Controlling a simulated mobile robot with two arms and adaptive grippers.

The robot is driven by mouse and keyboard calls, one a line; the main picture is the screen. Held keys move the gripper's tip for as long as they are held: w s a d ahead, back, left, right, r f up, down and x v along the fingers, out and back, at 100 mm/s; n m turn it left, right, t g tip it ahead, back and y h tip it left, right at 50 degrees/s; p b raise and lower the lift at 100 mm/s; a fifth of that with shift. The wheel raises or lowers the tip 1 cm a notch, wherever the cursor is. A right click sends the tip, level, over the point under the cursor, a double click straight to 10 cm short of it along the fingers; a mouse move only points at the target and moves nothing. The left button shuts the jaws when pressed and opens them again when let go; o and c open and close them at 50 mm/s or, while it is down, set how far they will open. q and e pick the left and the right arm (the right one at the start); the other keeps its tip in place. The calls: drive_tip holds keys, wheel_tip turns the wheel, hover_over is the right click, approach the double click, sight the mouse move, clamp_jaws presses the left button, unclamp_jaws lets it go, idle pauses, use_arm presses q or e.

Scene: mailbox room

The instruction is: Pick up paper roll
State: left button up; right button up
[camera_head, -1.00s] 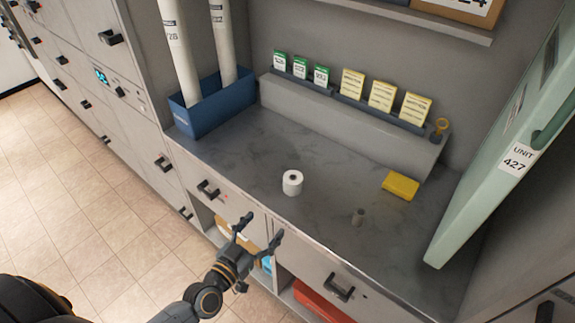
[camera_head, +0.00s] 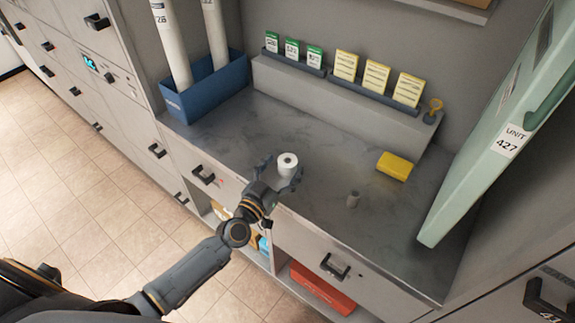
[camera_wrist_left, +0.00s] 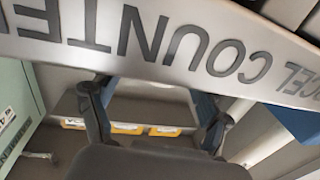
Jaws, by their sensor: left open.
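The white paper roll (camera_head: 287,164) stands upright on the grey counter (camera_head: 330,175), near its front edge. My left gripper (camera_head: 281,171) is open at the roll, with one finger on its left and the other at its front right. Its fingers overlap the roll's lower part in the head view, and I cannot tell whether they touch it. In the left wrist view both fingers of the left gripper (camera_wrist_left: 158,112) are spread apart, and I cannot make out the roll there. My right gripper is not in view.
A blue bin (camera_head: 210,92) with tall tubes stands back left. A ledge with cards (camera_head: 340,100) runs behind. A green door (camera_head: 490,140) stands at right. "COUNTER" lettering (camera_wrist_left: 190,45) crosses the wrist view.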

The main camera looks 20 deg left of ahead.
use_arm(q)
drive_tip(key=x, duration=0.3)
drive_tip(key=shift+c, duration=0.9)
drive_tip(key=c, duration=1.1)
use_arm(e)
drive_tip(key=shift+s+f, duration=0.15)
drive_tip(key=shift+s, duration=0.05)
use_arm(q)
drive_tip(key=shift+r, duration=0.1)
